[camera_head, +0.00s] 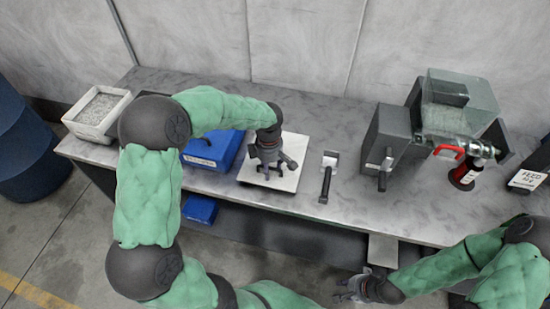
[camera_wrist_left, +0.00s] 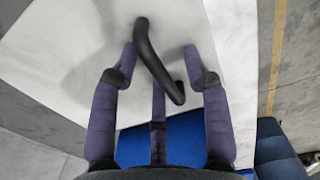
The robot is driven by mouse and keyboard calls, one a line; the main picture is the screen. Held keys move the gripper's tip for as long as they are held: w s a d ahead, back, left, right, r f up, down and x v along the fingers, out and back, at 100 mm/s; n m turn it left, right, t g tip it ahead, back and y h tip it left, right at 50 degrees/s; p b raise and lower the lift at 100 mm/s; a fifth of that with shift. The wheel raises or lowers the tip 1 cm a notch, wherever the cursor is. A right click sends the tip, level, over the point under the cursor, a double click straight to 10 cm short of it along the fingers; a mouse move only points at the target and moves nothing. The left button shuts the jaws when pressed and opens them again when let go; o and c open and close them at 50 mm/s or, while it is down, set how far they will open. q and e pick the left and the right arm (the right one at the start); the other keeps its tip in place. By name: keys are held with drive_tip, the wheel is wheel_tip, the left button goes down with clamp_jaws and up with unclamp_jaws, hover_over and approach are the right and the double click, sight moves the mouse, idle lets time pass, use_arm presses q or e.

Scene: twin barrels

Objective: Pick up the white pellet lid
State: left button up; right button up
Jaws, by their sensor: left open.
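The white pellet lid (camera_head: 288,182) is a flat white square plate on the workbench, left of the bench's middle. Its dark curved handle (camera_wrist_left: 155,55) stands up from the white plate (camera_wrist_left: 70,50) in the left wrist view. My left gripper (camera_head: 269,166) is directly over the lid, pointing down. In the left wrist view its open fingers (camera_wrist_left: 159,62) are spread on either side of the handle; I cannot tell whether they touch it. My right gripper (camera_head: 350,288) is low in front of the bench, empty, with its fingers apart.
A blue bin (camera_head: 215,152) is just left of the lid, and a white tray of pellets (camera_head: 97,112) is at the far left. A black-handled tool (camera_head: 326,182) lies right of the lid. A grey machine (camera_head: 390,135) stands further right by a red-handled valve (camera_head: 448,151).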

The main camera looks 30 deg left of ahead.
use_arm(q)
clamp_jaws()
drive_tip(key=shift+r, duration=0.2)
